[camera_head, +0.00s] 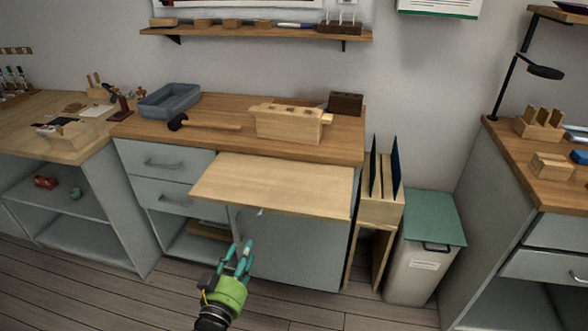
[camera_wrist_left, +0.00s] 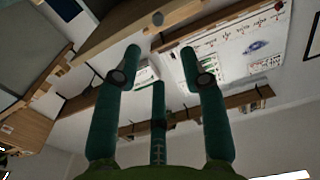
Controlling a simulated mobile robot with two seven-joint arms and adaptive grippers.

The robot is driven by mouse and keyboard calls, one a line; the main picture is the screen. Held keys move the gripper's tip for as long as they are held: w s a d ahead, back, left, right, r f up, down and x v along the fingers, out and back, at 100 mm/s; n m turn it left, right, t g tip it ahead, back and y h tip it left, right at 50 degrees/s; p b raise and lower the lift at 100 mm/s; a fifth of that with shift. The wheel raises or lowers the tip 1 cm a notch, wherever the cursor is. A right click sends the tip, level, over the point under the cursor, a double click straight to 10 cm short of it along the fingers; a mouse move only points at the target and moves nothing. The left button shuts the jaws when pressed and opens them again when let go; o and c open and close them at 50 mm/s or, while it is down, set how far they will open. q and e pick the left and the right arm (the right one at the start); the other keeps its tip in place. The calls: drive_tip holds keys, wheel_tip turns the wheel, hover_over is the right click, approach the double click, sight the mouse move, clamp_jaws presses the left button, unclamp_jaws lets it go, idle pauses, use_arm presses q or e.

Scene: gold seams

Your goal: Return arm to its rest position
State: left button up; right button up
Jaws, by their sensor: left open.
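My left gripper (camera_head: 240,259) has a green body and teal fingers. In the head view it is in front of the workbench, below the pale pull-out board (camera_head: 275,184) and over the lower cabinet front. Its fingers are open with nothing between them. In the left wrist view the three fingers (camera_wrist_left: 160,90) are spread and empty, with the underside of a wooden board (camera_wrist_left: 120,32) beyond them. My right gripper shows in neither view.
The bench top (camera_head: 215,112) carries a grey tray (camera_head: 170,100), a mallet (camera_head: 205,124) and a wooden block assembly (camera_head: 288,122). A bin with a green lid (camera_head: 430,218) stands right of the bench. The wooden floor (camera_head: 130,300) in front is clear.

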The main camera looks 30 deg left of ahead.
use_arm(q)
drive_tip(key=s+d+f+m+g+h+p, duration=0.1)
drive_tip(key=s+d+f+g, duration=0.2)
drive_tip(key=f, duration=0.6)
drive_tip(key=s+d+f+g+h+p, duration=0.1)
drive_tip(key=s+d+f+g+h, duration=0.15)
drive_tip(key=f, duration=0.75)
drive_tip(key=s+d+f+m+g+h+p, duration=0.1)
drive_tip(key=s+d+f+g, duration=0.2)
drive_tip(key=f, duration=0.6)
drive_tip(key=s+f+m+g, duration=0.1)
drive_tip(key=s+f, duration=0.3)
drive_tip(key=s, duration=0.5)
drive_tip(key=s+d+f+m+g+p, duration=0.1)
drive_tip(key=s+f+g, duration=0.3)
drive_tip(key=s, duration=0.5)
drive_tip(key=s+f+m+g, duration=0.1)
drive_tip(key=s+f+g, duration=0.2)
drive_tip(key=s+f, duration=0.3)
drive_tip(key=s, duration=0.3)
drive_tip(key=shift+d, duration=0.15)
